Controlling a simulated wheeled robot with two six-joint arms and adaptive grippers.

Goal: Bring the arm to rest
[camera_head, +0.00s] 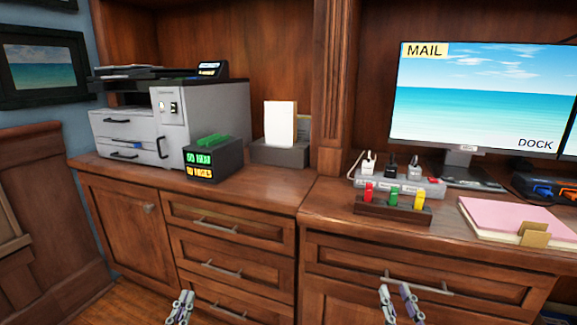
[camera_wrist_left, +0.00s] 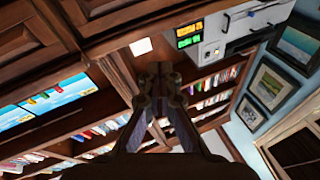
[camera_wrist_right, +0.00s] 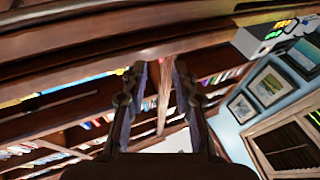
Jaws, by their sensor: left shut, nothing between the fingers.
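My left gripper (camera_head: 180,307) shows at the bottom of the head view, low in front of the left cabinet's drawers. Its fingers are together with nothing between them, as the left wrist view (camera_wrist_left: 159,82) also shows. My right gripper (camera_head: 399,294) is at the bottom right of the head view, in front of the right cabinet's drawer. Its fingers stand apart and empty in the right wrist view (camera_wrist_right: 160,72). Most of both arms is out of the head view.
The wood cabinets carry a grey printer (camera_head: 225,110), a dark box with lit labels (camera_head: 213,160), a paper holder (camera_head: 280,153), a block of coloured pegs (camera_head: 392,208), a pink folder (camera_head: 515,217) and a monitor (camera_head: 480,95). Drawer handles (camera_head: 430,284) stick out near my right gripper.

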